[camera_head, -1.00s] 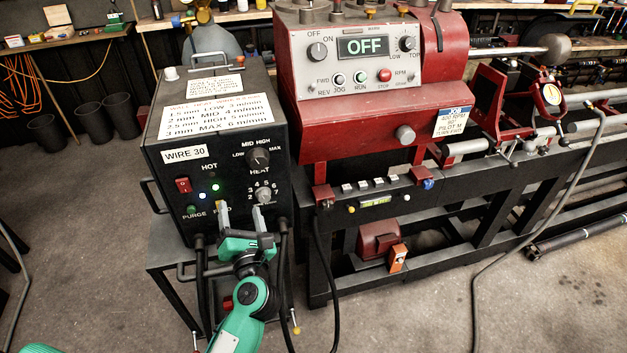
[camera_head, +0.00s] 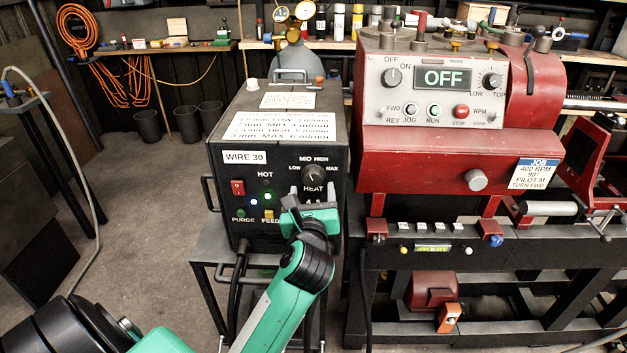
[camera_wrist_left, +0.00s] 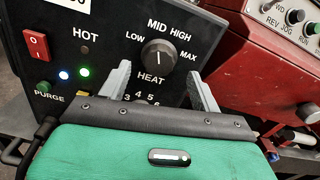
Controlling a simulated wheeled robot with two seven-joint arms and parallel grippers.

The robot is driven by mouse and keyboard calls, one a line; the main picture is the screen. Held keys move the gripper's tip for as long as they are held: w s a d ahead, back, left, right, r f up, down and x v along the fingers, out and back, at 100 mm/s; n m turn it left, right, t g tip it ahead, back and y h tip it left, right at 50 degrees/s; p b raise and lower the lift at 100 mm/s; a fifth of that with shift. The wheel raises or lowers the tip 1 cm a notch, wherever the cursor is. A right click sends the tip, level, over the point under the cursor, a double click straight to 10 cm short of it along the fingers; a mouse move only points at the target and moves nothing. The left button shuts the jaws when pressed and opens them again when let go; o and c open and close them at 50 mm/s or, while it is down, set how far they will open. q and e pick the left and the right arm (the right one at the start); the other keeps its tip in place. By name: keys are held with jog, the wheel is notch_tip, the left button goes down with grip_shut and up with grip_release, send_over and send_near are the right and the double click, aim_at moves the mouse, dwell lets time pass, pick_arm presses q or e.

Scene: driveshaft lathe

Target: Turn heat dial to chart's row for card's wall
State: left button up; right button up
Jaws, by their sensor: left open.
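The heat dial (camera_head: 315,172) is a dark round knob on the black welder's front, ringed by LOW, MID, HIGH and MAX. In the left wrist view the dial (camera_wrist_left: 158,53) seems to point up near MID. My left gripper (camera_head: 312,200) is open just below the dial. In the left wrist view its grey fingertips (camera_wrist_left: 158,72) stand apart, left and right below the knob, not closed on it. The white chart (camera_head: 280,126) on the welder top lists thicknesses with LOW to MAX. A job card (camera_head: 532,173) on the red lathe reads 400 RPM, 90°, PILOT M, TURN FWD.
A second white card (camera_head: 287,100) lies behind the chart, too small to read. A numbered lower dial is mostly hidden behind my gripper. A red switch (camera_head: 238,188) and the PURGE button (camera_head: 242,213) sit left. The red lathe (camera_head: 450,160) stands close on the right.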

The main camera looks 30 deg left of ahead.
aim_at(313, 179)
pick_arm(q)
jog(key=shift+x, duration=2.25)
jog(key=shift+s, duration=0.1)
jog(key=shift+c, duration=0.2)
jog(key=c, duration=0.9)
